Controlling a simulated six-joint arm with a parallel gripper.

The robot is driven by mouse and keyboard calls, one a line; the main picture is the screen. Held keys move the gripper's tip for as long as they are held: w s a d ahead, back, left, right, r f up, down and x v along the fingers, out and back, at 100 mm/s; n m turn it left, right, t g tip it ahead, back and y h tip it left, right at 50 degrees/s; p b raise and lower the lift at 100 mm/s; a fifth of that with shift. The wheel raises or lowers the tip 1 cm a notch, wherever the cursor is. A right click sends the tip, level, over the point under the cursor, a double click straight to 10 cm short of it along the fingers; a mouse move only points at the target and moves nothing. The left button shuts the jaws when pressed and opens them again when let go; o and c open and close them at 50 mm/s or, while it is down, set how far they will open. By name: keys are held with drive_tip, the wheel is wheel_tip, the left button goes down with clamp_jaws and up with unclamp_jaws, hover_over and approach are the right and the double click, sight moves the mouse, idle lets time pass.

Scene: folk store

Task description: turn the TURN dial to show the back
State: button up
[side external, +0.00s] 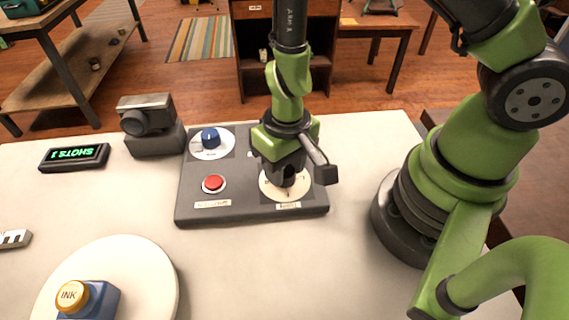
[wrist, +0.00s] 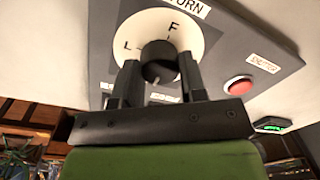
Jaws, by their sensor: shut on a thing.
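The TURN dial's round white plate (wrist: 137,33) lies on the dark grey control panel (wrist: 235,45). F and L show on the plate in the wrist view; the rest is hidden behind my gripper. Its dark knob (wrist: 158,52) stands between my fingertips. My gripper (wrist: 160,66) is shut on the knob, one finger on each side. In the side view my gripper (side external: 283,178) points down onto the dial plate (side external: 300,188). I cannot make out which letter the knob points at. A blue block with a gold INK cap (side external: 88,297) stands on a round white turntable (side external: 140,263).
The panel also carries a blue knob (side external: 210,137) and a red button (side external: 213,183), left of my gripper. A grey camera (side external: 148,121) stands behind the panel's left side. A small display (side external: 75,156) with green text lies farther left. The table between panel and turntable is clear.

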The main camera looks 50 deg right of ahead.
drive_tip(key=o, duration=0.9)
